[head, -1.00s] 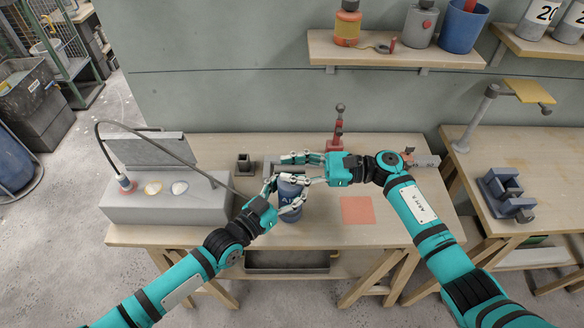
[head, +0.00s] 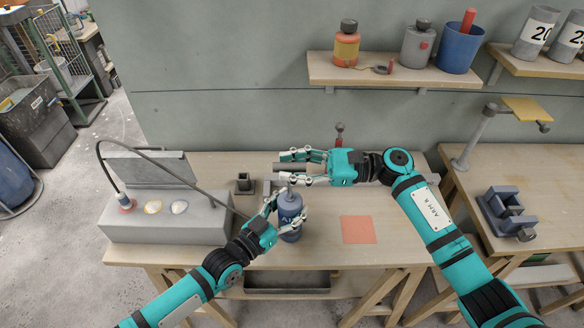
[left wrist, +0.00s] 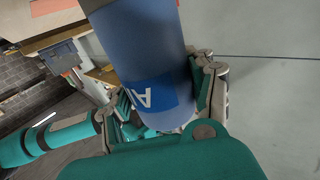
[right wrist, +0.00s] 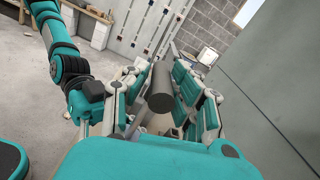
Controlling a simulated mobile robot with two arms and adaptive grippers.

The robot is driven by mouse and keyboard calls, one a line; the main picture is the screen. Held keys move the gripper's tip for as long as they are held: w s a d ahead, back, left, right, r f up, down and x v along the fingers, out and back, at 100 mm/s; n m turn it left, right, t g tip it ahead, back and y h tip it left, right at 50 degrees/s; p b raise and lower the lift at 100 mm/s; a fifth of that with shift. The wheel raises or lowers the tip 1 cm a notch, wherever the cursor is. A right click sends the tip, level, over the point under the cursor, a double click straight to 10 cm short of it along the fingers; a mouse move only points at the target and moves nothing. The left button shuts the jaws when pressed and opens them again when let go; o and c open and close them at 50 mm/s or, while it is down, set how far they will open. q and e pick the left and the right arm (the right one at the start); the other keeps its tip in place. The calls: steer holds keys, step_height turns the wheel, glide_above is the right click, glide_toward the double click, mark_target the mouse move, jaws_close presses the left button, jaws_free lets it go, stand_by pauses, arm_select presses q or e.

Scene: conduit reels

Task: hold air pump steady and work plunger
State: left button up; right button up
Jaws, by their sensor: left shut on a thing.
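The handle (right wrist: 161,88) lies between the finger pads in the right wrist view. Fingers hide parts of the handle and barrel.
The wooden bench (head: 335,260) carries a grey box with a hose (head: 170,225) at left, a small dark block (head: 244,184) and a flat orange square (head: 358,229) at right. A red tool stands behind my right gripper. A shelf (head: 400,72) holds containers above.

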steer(key=shift+o, duration=1.1)
steer(key=shift+d, duration=0.15)
steer(key=d, duration=1.2)
steer(key=shift+a, duration=0.1)
steer(key=a, duration=1.2)
steer(key=shift+a+f, duration=0.15)
steer(key=shift+a, duration=0.1)
steer(key=shift+c, duration=0.3)
